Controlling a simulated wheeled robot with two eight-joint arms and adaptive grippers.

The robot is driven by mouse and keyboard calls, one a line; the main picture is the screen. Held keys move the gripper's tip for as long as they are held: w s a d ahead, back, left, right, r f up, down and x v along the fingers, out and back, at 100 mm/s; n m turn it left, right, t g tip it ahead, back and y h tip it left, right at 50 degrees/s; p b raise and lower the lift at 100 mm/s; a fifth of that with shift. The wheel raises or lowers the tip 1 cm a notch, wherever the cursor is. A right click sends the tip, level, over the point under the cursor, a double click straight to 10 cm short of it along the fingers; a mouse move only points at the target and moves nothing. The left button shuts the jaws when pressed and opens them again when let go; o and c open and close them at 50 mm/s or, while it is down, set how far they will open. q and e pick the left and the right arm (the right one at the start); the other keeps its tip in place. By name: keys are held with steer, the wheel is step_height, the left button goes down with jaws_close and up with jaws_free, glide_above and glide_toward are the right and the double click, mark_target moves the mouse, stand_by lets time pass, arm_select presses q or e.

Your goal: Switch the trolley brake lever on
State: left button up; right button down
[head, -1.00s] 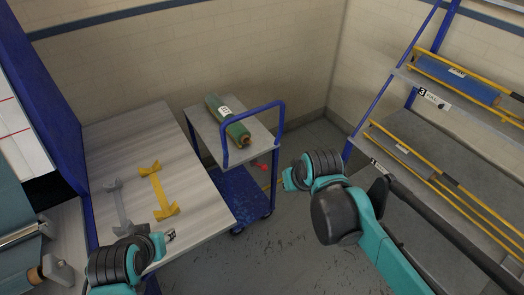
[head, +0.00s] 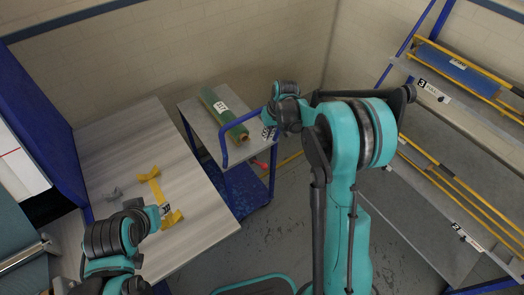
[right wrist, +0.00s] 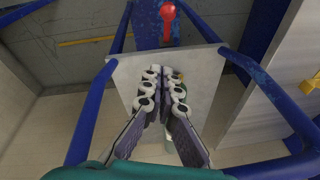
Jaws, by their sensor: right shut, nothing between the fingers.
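The trolley (head: 207,140) has a grey top and a blue frame with a push handle. The red brake lever (head: 258,164) shows small below its top edge at the handle end. In the right wrist view the lever's red round knob (right wrist: 168,12) is at the top of the picture, beyond the plate edge. My right gripper (head: 268,132) is at the handle, above the lever and apart from it. In the right wrist view its fingers (right wrist: 163,72) are shut and empty over the grey plate. My left gripper (head: 165,211) is over the table; its jaws are too small to read.
A green roll (head: 222,113) lies on the trolley top. The blue handle (head: 225,150) rises close to my right gripper. A table (head: 130,125) with yellow (head: 157,187) and grey brackets stands left of the trolley. A rack with rolls (head: 470,75) is at right.

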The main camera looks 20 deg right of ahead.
steer(key=shift+w+f, duration=0.15)
steer(key=b, duration=0.5)
glide_above(259, 164)
steer(key=d, duration=0.2)
step_height(259, 164, down, 11)
steer(key=shift+f, duration=0.2)
